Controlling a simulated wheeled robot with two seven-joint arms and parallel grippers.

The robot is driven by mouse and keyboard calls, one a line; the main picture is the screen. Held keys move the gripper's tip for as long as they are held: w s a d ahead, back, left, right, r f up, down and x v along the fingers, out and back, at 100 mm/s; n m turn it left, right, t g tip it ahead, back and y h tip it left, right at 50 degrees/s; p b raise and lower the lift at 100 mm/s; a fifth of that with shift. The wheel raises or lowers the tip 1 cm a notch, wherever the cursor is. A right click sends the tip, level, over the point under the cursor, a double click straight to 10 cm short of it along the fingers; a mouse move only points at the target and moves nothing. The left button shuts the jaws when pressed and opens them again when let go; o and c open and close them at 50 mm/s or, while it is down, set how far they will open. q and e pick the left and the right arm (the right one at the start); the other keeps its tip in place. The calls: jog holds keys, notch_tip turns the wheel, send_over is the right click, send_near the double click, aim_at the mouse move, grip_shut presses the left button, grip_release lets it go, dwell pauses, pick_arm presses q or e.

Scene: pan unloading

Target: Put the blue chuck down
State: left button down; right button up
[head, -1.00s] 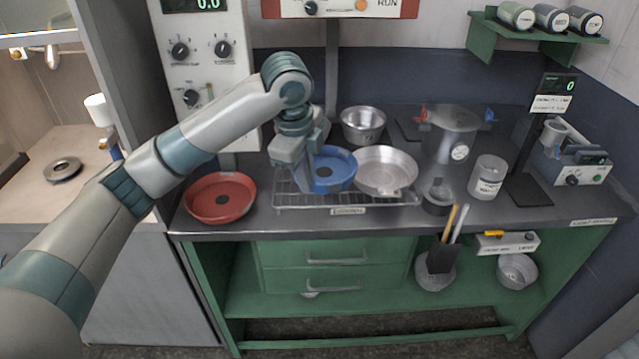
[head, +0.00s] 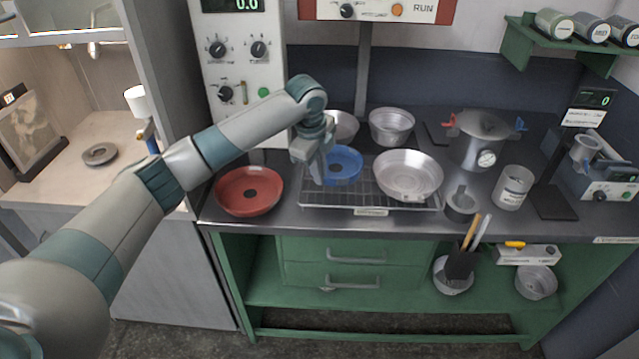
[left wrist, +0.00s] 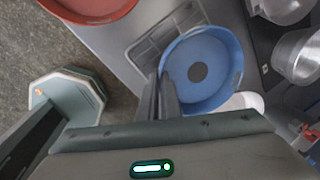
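The blue chuck (head: 344,162) is a round, shallow blue dish with a dark centre, over the left part of the wire rack (head: 322,200) on the bench. My left gripper (head: 318,172) is at its left rim. In the left wrist view, the fingers (left wrist: 163,98) are close together at the edge of the blue chuck (left wrist: 220,62) and look shut on its rim. Whether the chuck touches the rack or hangs just above it, I cannot tell. My right gripper is not in view.
A red dish (head: 248,191) lies left of the rack. A silver pan (head: 408,175) sits on the rack's right part. Metal bowls (head: 391,127) stand behind; a pot (head: 477,140) and a beaker (head: 512,188) are at right. Bare rack shows between blue and silver.

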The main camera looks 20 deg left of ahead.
pick_arm(q)
jog(key=shift+f, duration=0.1)
jog(key=shift+f+p, duration=0.35)
jog(key=shift+p, duration=0.05)
jog(key=shift+s+p+x, duration=0.15)
jog(key=shift+p+x, duration=0.15)
jog(key=shift+x, duration=0.45)
jog(key=shift+s+p+x, duration=0.15)
jog(key=shift+p+x, duration=0.1)
jog(key=shift+x, duration=0.45)
jog(key=shift+a+f, duration=0.1)
jog(key=shift+f, duration=0.1)
jog(key=c, duration=2)
grip_release()
